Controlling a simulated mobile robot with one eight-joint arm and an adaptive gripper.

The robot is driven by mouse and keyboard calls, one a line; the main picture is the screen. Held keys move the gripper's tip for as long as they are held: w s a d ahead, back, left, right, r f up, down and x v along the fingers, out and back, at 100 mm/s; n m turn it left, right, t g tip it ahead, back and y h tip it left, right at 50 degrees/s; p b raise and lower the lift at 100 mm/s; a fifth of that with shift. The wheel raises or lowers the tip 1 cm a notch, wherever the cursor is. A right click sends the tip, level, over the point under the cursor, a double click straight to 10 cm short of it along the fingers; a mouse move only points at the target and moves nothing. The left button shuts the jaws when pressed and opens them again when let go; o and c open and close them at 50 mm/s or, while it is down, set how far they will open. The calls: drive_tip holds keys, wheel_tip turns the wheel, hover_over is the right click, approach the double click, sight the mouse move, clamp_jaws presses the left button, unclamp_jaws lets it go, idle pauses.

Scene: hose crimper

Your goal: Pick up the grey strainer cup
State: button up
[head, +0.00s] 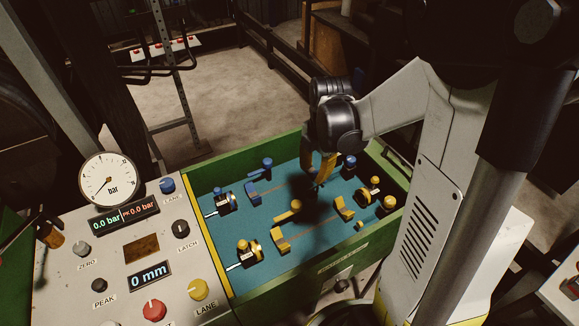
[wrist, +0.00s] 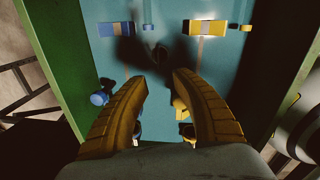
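My gripper (head: 318,172) points down over the teal floor of the green-walled tray, near its far right part. In the wrist view my gripper (wrist: 160,80) is open, its two yellow fingers apart with nothing between the tips. A small dark round thing (wrist: 160,52) lies just beyond the fingertips in the gripper's shadow. It may be the grey strainer cup, but I cannot tell its colour or shape. In the head view I cannot make out a grey cup; the gripper and its shadow cover that part.
The green tray wall (head: 235,169) surrounds the teal floor. Blue fittings (head: 222,202) and yellow fittings (head: 246,254) stand around the gripper. A yellow block (wrist: 207,27) and a blue block (wrist: 116,29) lie ahead in the wrist view. A control panel (head: 125,260) with knobs is at left.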

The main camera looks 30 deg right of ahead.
sight(308, 190)
drive_tip(key=f, duration=0.1)
drive_tip(key=f+b, duration=0.1)
drive_tip(key=f, duration=0.2)
drive_tip(key=shift+a+f+b, duration=0.25)
drive_tip(key=shift+b, duration=0.1)
drive_tip(key=f+b, duration=0.1)
drive_tip(key=f, duration=0.1)
drive_tip(key=w+f+b, duration=0.1)
drive_tip(key=f+b, duration=0.1)
drive_tip(key=f, duration=0.1)
drive_tip(key=shift+a+f, duration=0.15)
drive_tip(key=shift+f, duration=0.15)
drive_tip(key=shift+r, duration=0.1)
drive_tip(key=shift+c, duration=0.2)
clamp_jaws()
